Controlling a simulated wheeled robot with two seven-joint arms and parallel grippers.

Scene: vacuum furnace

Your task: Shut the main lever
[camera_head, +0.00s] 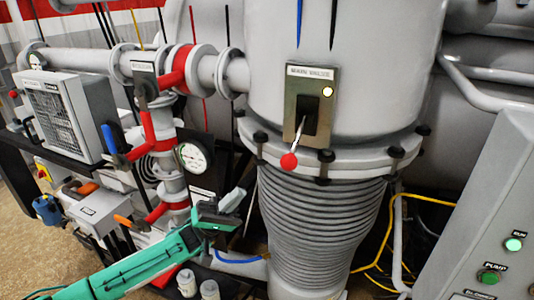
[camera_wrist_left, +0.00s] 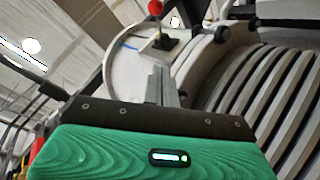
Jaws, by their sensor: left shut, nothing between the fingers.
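The main lever (camera_head: 303,130) is a thin rod with a red ball knob (camera_head: 289,161), angled down and toward me from a black slot. Its metal plate (camera_head: 328,77), labelled as the main valve and with a lit lamp, is on the large grey cylinder. My green left gripper (camera_head: 234,200) is below and to the left of the knob, apart from it. In the left wrist view, its fingers (camera_wrist_left: 162,86) are shut and empty, and the red knob (camera_wrist_left: 155,7) shows beyond them at the top edge. My right gripper is not in view.
A ribbed bellows (camera_head: 322,225) is under the cylinder's bolted flange (camera_head: 345,163). Pipes with red handles and a round gauge (camera_head: 192,157) crowd the left. A grey control panel (camera_head: 490,220) with green buttons is at right. Yellow cable hangs between bellows and panel.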

